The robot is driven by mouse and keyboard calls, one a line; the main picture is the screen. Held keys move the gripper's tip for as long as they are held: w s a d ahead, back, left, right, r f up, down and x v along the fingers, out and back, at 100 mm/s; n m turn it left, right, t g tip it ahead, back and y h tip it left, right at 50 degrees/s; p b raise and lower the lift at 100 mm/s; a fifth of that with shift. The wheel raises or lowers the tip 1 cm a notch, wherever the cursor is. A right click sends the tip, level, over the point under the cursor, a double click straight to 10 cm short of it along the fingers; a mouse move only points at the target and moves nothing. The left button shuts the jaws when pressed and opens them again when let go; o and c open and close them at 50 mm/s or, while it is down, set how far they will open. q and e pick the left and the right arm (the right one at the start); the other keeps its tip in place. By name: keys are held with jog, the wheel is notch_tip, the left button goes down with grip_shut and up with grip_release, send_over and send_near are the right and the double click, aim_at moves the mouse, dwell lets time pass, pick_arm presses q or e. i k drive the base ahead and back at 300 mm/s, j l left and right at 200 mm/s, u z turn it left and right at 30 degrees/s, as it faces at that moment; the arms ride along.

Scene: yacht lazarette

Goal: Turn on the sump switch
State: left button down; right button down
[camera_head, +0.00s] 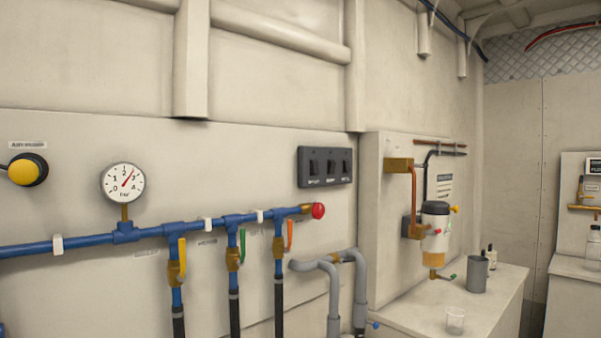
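A dark switch panel (325,167) is fixed on the pale wall, right of the middle of the head view. It carries three black rocker switches in a row: a left one (313,167), a middle one (331,167) and a right one (346,167). Small labels sit under the switches, too small to read, so I cannot tell which is the sump switch. Their on or off positions are not clear. Neither of my grippers is in view.
Below the panel, a blue pipe (75,243) with a pressure gauge (123,183), several valve handles and a red knob (318,210) runs along the wall. Grey hoses (359,290) stand lower right.

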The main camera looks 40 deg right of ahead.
aim_at(332, 164)
jog(key=l+u, duration=0.15)
jog(key=l, duration=0.85)
jog(key=k+l+u, duration=0.15)
jog(key=l, duration=0.8)
